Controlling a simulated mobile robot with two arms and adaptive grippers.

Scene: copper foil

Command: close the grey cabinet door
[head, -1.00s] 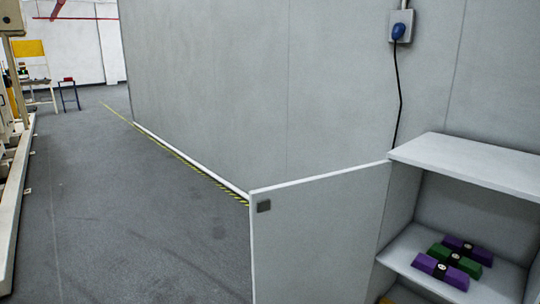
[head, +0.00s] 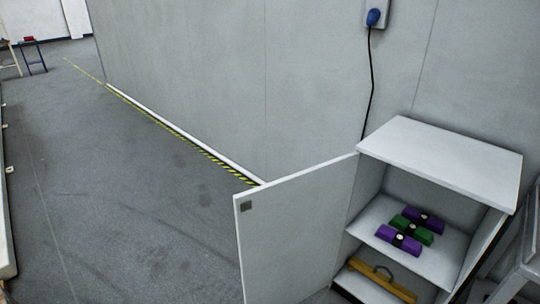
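The grey cabinet (head: 440,154) stands against the wall at the right of the head view. Its door (head: 296,232) is wide open, hinged on the cabinet's left side and swung out to the left and toward me. A small dark square latch or handle (head: 246,207) sits at the door's upper free corner. Inside, purple and green blocks (head: 404,232) lie on the upper shelf (head: 371,220). A yellow object with a curved handle (head: 378,279) lies on the lower shelf. Neither of my grippers is in view.
A grey wall (head: 230,80) runs behind the cabinet, with a blue plug (head: 374,18) and hanging black cable. Open floor (head: 130,210) lies left of the door. A grey metal frame (head: 522,265) stands close at the cabinet's right.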

